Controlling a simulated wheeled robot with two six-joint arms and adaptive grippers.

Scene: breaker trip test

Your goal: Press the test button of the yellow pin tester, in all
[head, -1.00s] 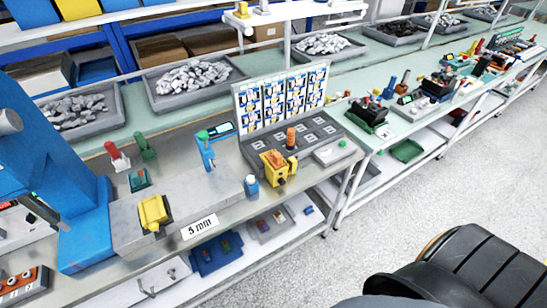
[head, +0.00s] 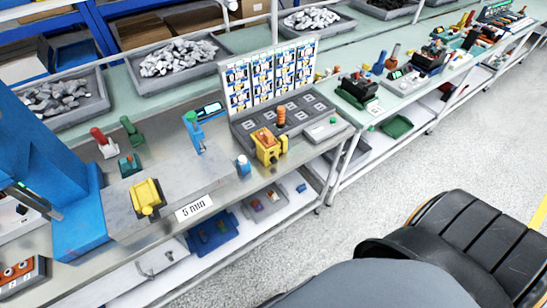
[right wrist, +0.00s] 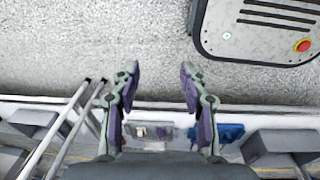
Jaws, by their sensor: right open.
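Two yellow devices stand on the near bench. One yellow block (head: 146,197) sits on a grey metal plate, left of a "5 mm" label (head: 194,208). The other yellow device (head: 267,147) has an orange top and stands at the bench's front edge by a dark grey tray. I cannot tell which is the pin tester, and no test button is clear at this size. My right gripper (right wrist: 160,70) shows in the right wrist view, fingers apart and empty, above the floor and shelf edge. No gripper shows in the head view.
A picture board (head: 270,75) stands behind the dark tray (head: 285,115). A blue upright tool (head: 194,130), red handle (head: 103,142), green handle (head: 131,130) and small blue-and-white bottle (head: 243,165) stand nearby. Parts bins line the back. The floor (head: 400,165) at right is open.

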